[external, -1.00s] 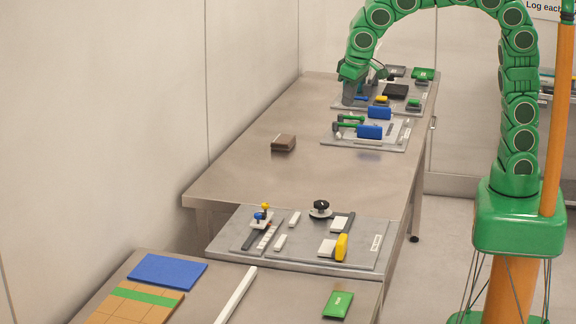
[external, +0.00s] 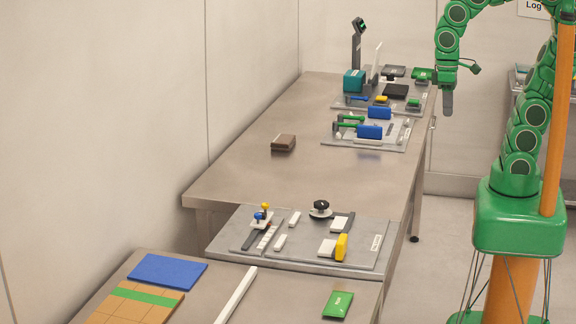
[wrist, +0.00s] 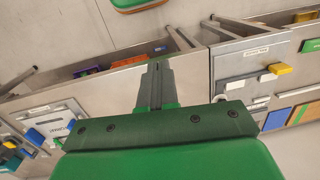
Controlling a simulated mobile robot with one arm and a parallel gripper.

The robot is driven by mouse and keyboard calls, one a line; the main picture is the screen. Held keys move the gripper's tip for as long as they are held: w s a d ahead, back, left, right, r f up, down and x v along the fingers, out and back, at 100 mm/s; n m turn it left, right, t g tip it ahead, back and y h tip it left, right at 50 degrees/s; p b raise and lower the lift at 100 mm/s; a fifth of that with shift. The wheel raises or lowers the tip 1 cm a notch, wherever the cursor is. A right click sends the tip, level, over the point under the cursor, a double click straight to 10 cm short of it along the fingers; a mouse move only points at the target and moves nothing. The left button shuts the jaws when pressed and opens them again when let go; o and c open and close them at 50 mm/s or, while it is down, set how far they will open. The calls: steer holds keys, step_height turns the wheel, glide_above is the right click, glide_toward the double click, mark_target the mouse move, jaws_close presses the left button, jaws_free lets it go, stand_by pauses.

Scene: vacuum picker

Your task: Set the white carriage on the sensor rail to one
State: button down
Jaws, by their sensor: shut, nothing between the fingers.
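A grey board (external: 300,258) lies on the near part of the table. At its left a white carriage (external: 261,223) with a blue and a yellow knob sits on a dark rail, beside a light marked strip (external: 265,238). I cannot read a rail name or the marks. White blocks (external: 340,223) stand farther right, one by a yellow handle (external: 341,246). The board (wrist: 224,68) also shows at the right of the wrist view, its knobbed carriage not clear. My gripper (external: 447,108) points down beside the table's far right edge, away from the board. Its fingers (wrist: 156,70) are shut and empty.
A black round knob (external: 321,206) stands on the same board. A brown block (external: 283,142) lies mid-table with bare surface around it. Farther back are a board with blue blocks (external: 369,132) and a teal block (external: 353,82) by a tall dark stand (external: 358,45).

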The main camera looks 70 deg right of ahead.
steer(key=s+d+f+g+h, duration=0.1)
steer(key=s+d+f, duration=0.1)
steer(key=s+d, duration=0.3)
steer(key=n+t+y, duration=0.5)
steer(key=y, duration=0.2)
glide_above(262, 218)
steer(key=s+d, duration=0.2)
steer(key=d, duration=0.5)
step_height(262, 218, down, 12)
steer(key=shift+x, duration=4.85)
steer(key=shift+s, duration=0.15)
